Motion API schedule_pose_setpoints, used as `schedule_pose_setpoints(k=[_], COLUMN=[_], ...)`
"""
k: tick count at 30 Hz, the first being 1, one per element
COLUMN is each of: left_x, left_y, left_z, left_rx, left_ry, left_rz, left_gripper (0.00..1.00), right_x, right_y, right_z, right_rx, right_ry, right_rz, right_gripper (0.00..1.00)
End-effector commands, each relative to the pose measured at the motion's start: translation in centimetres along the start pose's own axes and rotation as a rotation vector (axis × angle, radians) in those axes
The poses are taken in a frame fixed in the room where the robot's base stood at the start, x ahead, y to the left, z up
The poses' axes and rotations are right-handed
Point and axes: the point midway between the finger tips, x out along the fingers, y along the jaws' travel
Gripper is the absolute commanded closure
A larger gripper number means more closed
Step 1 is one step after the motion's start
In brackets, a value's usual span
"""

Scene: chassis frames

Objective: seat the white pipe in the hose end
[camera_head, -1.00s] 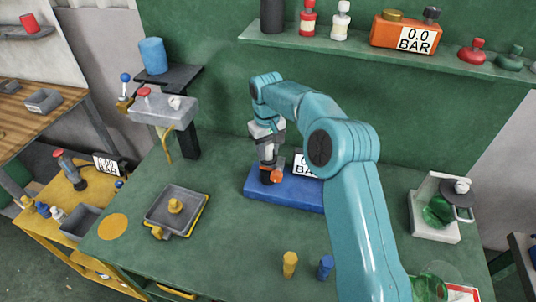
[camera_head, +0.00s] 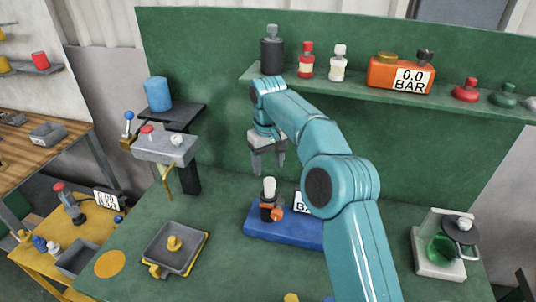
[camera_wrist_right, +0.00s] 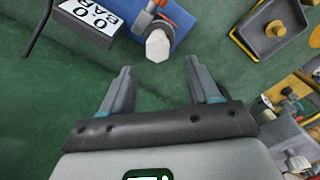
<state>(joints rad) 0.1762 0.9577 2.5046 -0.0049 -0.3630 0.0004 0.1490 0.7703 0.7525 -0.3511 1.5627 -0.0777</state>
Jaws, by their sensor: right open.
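The white pipe (camera_head: 269,187) stands upright in the dark hose end (camera_head: 267,205), which has an orange clamp part (camera_head: 277,213) beside it. How deep the pipe goes in cannot be told. The hose end is on a blue base (camera_head: 254,227) on the green bench. My right gripper (camera_head: 269,172) is open and empty, just above the pipe and apart from it. In the right wrist view the pipe's pale end (camera_wrist_right: 157,46) lies beyond the gap between the spread fingers (camera_wrist_right: 157,66). My left gripper is not in view.
A gauge display (camera_head: 300,201) stands behind the blue base, partly hidden by my arm. A grey tray (camera_head: 160,262) is at left on the bench, and a glass vessel (camera_head: 441,245) at right. A shelf (camera_head: 300,82) with bottles runs along the back wall.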

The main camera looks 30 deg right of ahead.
Motion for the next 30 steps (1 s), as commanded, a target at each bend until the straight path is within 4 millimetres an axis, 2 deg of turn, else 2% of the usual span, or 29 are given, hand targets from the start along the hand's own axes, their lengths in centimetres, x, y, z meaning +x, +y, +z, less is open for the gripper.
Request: schedule_pose_setpoints(k=[1,3,7,30], left_x=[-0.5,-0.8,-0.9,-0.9], left_y=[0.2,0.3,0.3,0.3], left_z=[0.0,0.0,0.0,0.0], left_rx=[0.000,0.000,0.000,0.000], left_ry=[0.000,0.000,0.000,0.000], left_rz=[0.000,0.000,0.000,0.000], left_gripper=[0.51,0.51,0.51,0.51], right_x=[-1.1,-2.0,-2.9,-2.9], right_y=[0.0,0.0,0.0,-0.1], right_z=[-0.1,-0.1,0.0,0.1], right_rx=[0.000,0.001,0.000,0.000], right_ry=[0.002,0.001,-0.001,-0.002], right_rz=[0.000,0.000,0.000,0.000], right_gripper=[0.39,0.39,0.39,0.39])
